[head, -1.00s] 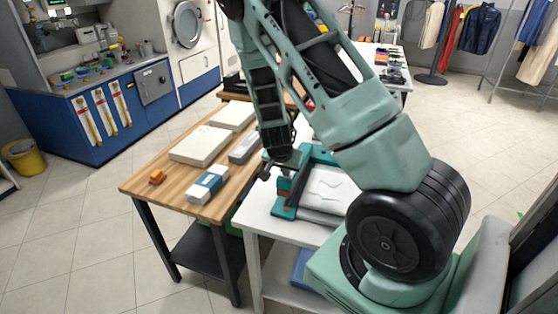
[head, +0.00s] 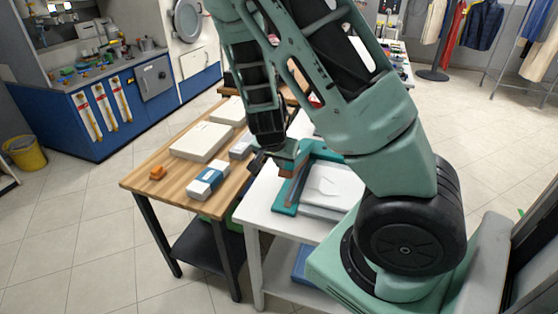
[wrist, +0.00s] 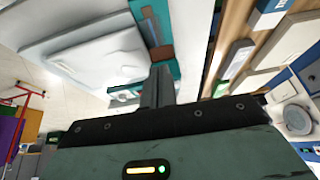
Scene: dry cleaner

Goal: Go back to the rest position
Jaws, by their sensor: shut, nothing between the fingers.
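My gripper (head: 257,162) hangs above the seam between the wooden table and the white table. Its fingers are together and empty; they also show closed in the wrist view (wrist: 158,84). Parts of my arm cover the middle of the head view. A teal frame (head: 284,196) lies on the white table with a white folded item (head: 333,186) on it, just right of my gripper. In the wrist view the teal frame (wrist: 145,14) and the white item (wrist: 95,55) appear at upper left. A small brown block (wrist: 161,53) shows at the frame's corner, near the fingertips.
The wooden table (head: 147,183) holds white boxes (head: 201,142), a blue-and-white box (head: 207,182) and an orange block (head: 157,172). The white table (head: 262,212) stands beside it. A yellow bin (head: 25,154) is at far left. Open tiled floor lies at left and right.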

